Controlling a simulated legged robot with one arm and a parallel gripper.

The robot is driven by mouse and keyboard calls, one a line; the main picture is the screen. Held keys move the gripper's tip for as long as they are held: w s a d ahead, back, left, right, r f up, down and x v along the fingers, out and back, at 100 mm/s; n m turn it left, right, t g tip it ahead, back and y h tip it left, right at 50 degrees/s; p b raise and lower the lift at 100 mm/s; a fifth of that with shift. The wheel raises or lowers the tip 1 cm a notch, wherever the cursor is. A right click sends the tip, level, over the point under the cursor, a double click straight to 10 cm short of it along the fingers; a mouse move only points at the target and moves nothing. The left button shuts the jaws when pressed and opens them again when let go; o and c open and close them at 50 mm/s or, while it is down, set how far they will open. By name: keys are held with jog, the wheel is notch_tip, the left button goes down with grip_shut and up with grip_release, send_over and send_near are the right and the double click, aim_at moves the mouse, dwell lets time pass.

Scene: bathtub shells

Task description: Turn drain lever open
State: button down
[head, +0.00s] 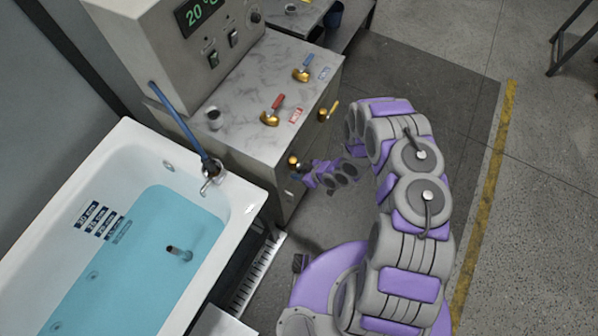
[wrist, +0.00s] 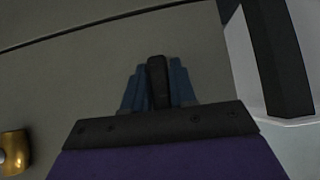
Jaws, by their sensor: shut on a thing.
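My gripper (head: 300,178) is low at the front of the grey cabinet, beside a brass lever fitting (head: 293,161). In the wrist view my gripper (wrist: 158,70) has blue fingers closed around a dark upright bar (wrist: 158,88), which looks like the drain lever's handle. How the bar joins its fitting is hidden. A brass fitting (wrist: 14,152) shows at the left edge of the wrist view, apart from the fingers. Another brass lever (head: 328,112) with a yellow handle is farther along the cabinet front.
The bathtub (head: 255,203) with blue water (head: 140,260) stands at the left. Red-handled (head: 278,102) and blue-handled (head: 309,62) brass levers sit on the marble cabinet top. A floor grate (head: 256,272) lies beside the tub.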

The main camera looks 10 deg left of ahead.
jog(key=shift+s+f, duration=0.15)
jog(key=shift+s, duration=0.05)
jog(key=c, duration=1.2)
grip_release()
jog(key=shift+o, duration=1)
jog(key=shift+w, duration=0.15)
jog(key=v, duration=1.7)
jog(key=shift+r+p, duration=0.25)
jog(key=shift+p, duration=0.05)
jog(key=shift+d, duration=0.1)
